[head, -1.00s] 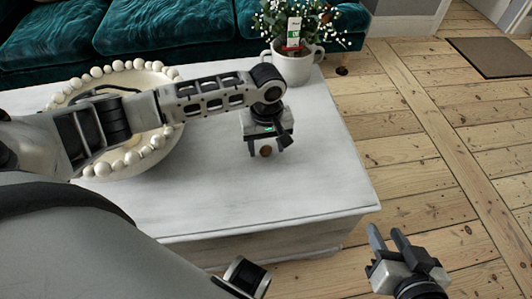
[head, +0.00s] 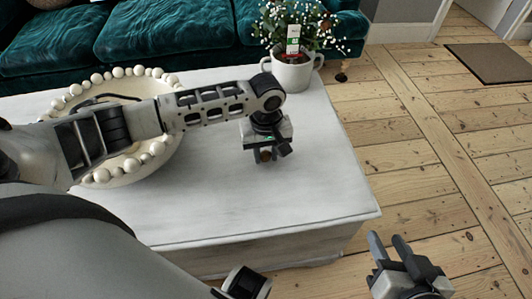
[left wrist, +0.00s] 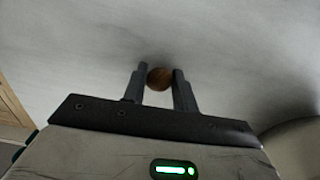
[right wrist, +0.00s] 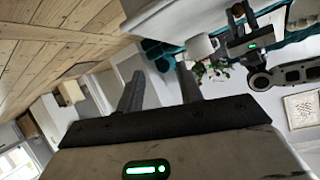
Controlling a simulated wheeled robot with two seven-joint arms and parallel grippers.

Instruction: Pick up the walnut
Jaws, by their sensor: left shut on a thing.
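The walnut (head: 266,155) is a small round brown thing between the fingers of my left gripper (head: 266,157), over the white table (head: 230,205). It also shows in the left wrist view (left wrist: 160,78), with one finger of my left gripper (left wrist: 160,80) on each side. The left gripper is shut on the walnut and points down. I cannot tell whether the walnut touches the tabletop. My right gripper (head: 389,247) is open and empty, out over the floor to the right of the table; its spread fingers also show in the right wrist view (right wrist: 160,85).
A cream bowl with a beaded rim (head: 103,175) stands on the table at left, partly behind my left arm. A white pot with a flowering plant (head: 292,72) stands at the table's back right. A teal sofa (head: 150,30) is behind. The table's front right is clear.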

